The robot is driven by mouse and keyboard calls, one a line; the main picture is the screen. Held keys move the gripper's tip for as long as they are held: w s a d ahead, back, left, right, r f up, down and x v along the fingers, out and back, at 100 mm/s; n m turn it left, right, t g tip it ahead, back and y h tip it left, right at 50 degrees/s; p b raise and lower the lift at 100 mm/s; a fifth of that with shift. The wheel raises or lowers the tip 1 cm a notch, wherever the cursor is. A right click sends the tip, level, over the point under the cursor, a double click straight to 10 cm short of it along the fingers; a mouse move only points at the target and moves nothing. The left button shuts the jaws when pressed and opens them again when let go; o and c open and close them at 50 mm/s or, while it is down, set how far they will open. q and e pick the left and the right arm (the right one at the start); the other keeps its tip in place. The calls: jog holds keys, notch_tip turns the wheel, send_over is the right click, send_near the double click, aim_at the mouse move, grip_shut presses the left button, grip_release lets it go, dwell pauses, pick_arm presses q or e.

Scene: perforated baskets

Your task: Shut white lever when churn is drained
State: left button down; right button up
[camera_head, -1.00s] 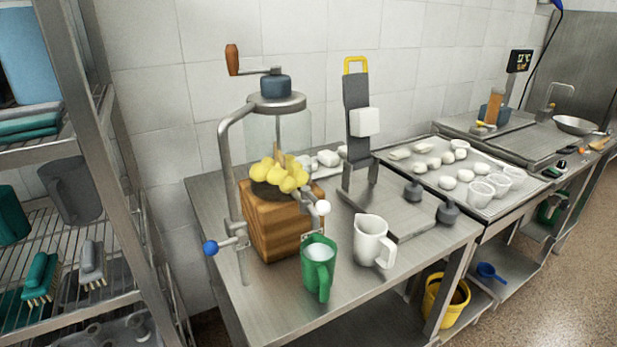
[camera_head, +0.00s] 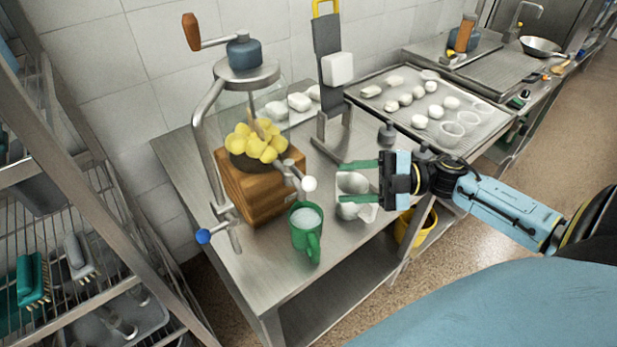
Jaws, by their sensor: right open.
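The churn is a glass cylinder with a steel lid (camera_head: 247,75), a crank and a wooden block base (camera_head: 240,186). Yellow lumps (camera_head: 258,142) lie at its bottom; I see no clear liquid level around them. The white lever (camera_head: 309,184) has a round white knob at the block's front right. A green jug (camera_head: 305,232) with pale liquid stands just below it; no stream is discernible. My right gripper (camera_head: 344,182) is open and empty, its green fingers pointing left, right of the white knob and apart from it. My left gripper is not in view.
A white jug (camera_head: 355,207) stands on the table, partly hidden by my right gripper. A blue-knobbed lever (camera_head: 203,236) is at the churn's left. A grey stand (camera_head: 331,75) and a tray of white pieces (camera_head: 420,133) are behind. The table's front left (camera_head: 262,272) is clear.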

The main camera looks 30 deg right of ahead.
aim_at(309, 182)
jog(key=p+x, duration=0.1)
jog(key=x, duration=0.7)
jog(key=shift+w+a, duration=0.15)
jog(key=shift+w, duration=0.05)
grip_shut()
